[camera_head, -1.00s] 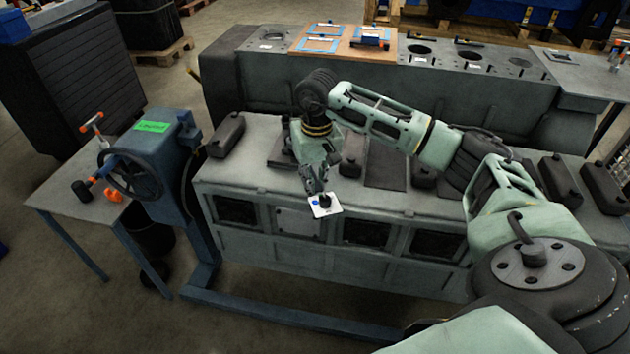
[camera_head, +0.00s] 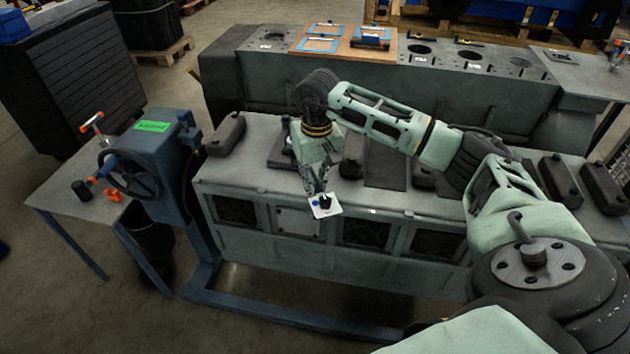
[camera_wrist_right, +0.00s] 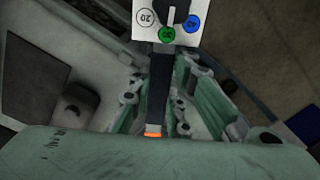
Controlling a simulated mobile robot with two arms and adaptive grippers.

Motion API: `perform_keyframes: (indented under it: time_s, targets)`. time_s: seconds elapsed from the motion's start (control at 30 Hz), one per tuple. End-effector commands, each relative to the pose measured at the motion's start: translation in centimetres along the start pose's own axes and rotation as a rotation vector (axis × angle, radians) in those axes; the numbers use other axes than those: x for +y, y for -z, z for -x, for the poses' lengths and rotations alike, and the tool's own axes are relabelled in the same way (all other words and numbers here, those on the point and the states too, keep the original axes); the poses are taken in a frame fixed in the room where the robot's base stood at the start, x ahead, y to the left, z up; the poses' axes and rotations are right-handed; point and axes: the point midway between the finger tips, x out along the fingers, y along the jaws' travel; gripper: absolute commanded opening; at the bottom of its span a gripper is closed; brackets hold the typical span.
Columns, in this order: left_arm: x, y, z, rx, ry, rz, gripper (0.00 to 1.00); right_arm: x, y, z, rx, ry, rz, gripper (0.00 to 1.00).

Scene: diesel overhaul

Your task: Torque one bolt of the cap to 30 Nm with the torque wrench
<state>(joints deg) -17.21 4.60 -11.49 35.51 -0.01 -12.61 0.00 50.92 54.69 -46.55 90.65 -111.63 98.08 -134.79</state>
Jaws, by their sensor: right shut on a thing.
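My right gripper (camera_head: 319,191) is at the front edge of the long grey-green engine block (camera_head: 290,250), pointing down. In the right wrist view, the gripper (camera_wrist_right: 160,105) is shut on a dark bar with an orange end, which I take for the torque wrench (camera_wrist_right: 159,85). A white card (camera_wrist_right: 150,20) at the bar's far end has round marks, one reading 20, one green and one blue. A white pointer sits just above the green mark. The card also shows in the head view (camera_head: 326,207) with a dark knob on it. I cannot make out the cap or its bolts. My left gripper is not in view.
A blue stand with a handwheel (camera_head: 135,175) is at the block's left end. A small table (camera_head: 70,208) beside it holds orange and black tools. Several dark covers lie on the block, one at its left end (camera_head: 227,134). A second block (camera_head: 290,85) stands behind.

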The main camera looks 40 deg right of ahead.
Motion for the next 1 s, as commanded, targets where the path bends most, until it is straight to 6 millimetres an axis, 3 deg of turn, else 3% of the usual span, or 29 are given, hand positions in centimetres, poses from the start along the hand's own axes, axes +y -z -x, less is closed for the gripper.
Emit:
perform_keyframes:
  time_s: [1.0]
  targets:
    - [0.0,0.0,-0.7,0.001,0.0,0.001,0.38,-1.8,0.0,0.0,0.002,0.01,0.004,0.0]
